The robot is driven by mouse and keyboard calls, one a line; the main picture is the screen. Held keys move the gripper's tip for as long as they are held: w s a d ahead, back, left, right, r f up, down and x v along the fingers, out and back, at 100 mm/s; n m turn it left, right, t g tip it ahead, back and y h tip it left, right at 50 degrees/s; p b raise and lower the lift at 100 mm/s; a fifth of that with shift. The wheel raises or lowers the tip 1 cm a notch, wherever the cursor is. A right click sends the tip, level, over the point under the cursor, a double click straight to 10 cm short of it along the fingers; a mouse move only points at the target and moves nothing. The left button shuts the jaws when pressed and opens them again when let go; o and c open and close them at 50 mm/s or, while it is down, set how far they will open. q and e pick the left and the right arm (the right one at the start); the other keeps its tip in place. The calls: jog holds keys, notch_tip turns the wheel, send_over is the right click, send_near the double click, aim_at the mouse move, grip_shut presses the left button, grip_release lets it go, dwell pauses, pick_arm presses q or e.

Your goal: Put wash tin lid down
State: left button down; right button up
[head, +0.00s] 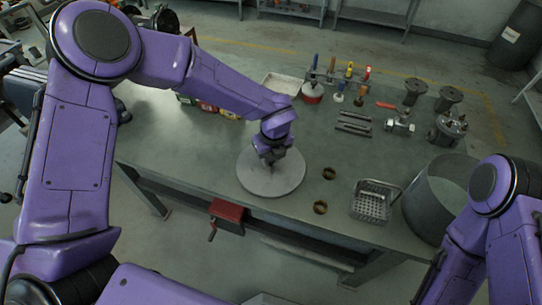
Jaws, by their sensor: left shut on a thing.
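The wash tin lid (258,184) is a round grey disc over the left front part of the workbench. My left gripper (272,160) is above its middle, shut on it; the grip itself is partly hidden by the wrist. I cannot tell whether the lid touches the bench top or is held just above it. The wash tin (428,215) is a large grey round tub, open at the top, at the right front of the bench. My right arm shows at the lower right, but its gripper is out of view.
A wire basket (372,203) stands beside the tin, with two small dark rings (329,173) left of it. Valve parts (450,128), bars (354,122) and a tool rack (338,80) fill the back. A red vise (227,210) is at the front edge.

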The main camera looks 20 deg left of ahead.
aim_at(274, 170)
pick_arm(q)
jog(key=shift+f, duration=0.85)
jog(key=c, duration=0.9)
grip_release()
jog(key=shift+r, duration=0.45)
notch_tip(274, 170, up, 11)
jog(key=s+d+b, duration=0.1)
jog(key=shift+s+d+r, duration=0.15)
jog(key=shift+r, duration=0.05)
jog(key=shift+f, duration=0.1)
